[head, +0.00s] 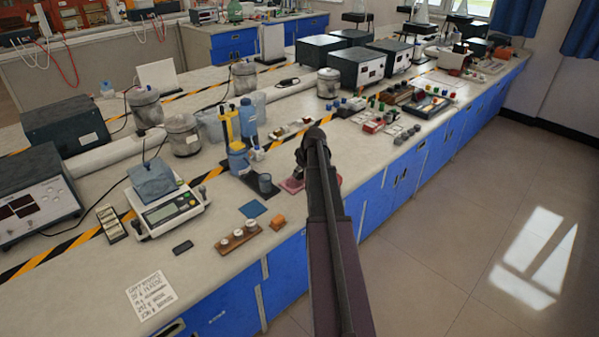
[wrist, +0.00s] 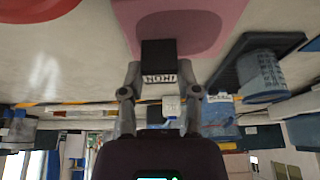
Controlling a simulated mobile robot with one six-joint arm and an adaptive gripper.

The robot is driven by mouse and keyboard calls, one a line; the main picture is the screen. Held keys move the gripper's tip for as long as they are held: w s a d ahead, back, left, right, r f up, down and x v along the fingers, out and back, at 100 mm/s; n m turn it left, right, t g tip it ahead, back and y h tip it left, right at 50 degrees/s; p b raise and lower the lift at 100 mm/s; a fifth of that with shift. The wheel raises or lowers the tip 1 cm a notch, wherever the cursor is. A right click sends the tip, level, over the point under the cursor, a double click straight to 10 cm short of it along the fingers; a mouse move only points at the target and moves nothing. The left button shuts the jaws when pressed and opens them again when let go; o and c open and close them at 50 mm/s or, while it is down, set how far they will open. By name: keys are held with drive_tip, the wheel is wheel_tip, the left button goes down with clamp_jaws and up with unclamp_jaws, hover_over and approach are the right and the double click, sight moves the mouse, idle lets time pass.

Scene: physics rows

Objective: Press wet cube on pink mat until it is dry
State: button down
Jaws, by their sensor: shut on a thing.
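My gripper (wrist: 158,72) is in the wrist view, its two fingers shut on a dark cube (wrist: 158,53). The cube's side facing the camera has pale marks on it. The pink mat (wrist: 205,10) lies just beyond the cube, with a darker pink patch on it. The cube overlaps the mat's near edge in this view; I cannot tell whether they touch. In the head view the mat (head: 291,186) shows only as a small strip left of my arm. My arm hides the gripper and cube there.
A blue cup (head: 265,184) stands left of the mat, also in the wrist view (wrist: 262,73). A red thing (wrist: 35,8) is on the mat's other side. A wooden rack (head: 238,239), an orange block (head: 278,223) and a dark blue pad (head: 252,209) lie nearer the bench's front.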

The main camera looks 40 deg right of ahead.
drive_tip(key=shift+r, duration=0.1)
drive_tip(key=shift+r+p, duration=2.45)
drive_tip(key=shift+p, duration=0.1)
